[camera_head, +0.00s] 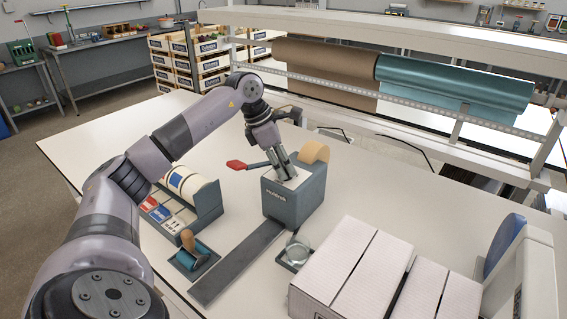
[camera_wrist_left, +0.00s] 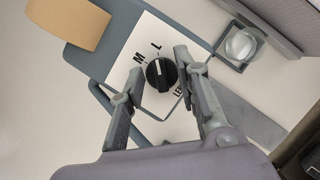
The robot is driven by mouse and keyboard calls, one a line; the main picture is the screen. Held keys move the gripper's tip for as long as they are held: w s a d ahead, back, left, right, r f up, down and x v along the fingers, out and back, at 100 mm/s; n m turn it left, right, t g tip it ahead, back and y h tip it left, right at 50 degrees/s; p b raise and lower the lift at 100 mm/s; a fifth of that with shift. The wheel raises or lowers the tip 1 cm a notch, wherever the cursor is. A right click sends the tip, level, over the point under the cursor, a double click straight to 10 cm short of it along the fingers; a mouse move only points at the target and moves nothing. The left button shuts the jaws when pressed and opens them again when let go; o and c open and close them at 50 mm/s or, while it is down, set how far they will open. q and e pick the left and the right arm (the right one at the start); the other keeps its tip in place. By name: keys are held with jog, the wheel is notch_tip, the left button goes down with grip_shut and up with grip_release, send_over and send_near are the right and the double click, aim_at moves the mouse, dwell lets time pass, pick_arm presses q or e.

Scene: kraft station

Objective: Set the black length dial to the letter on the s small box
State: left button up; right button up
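The black length dial (camera_wrist_left: 160,74) sits on the white top plate of the grey dispenser (camera_head: 294,200). In the left wrist view the letters M and L show beside the dial, and part of a length label shows at its lower right. The white pointer mark on the dial points roughly toward L. My left gripper (camera_head: 284,168) is over the dispenser's top, pointing down. In the left wrist view its fingers (camera_wrist_left: 160,62) are apart, one on each side of the dial; I cannot tell whether they touch it. No S mark or box letter is readable. My right gripper is out of view.
White cartons (camera_head: 352,262) stand at the front right of the table. A red-handled lever (camera_head: 237,165) sticks out left of the dispenser. A label rack (camera_head: 205,200), a roller tool (camera_head: 190,250) and a small glass dish (camera_head: 298,249) stand nearby. Paper rolls (camera_head: 440,85) hang behind.

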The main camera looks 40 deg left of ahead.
pick_arm(q)
jog(key=shift+c, duration=0.4)
grip_shut()
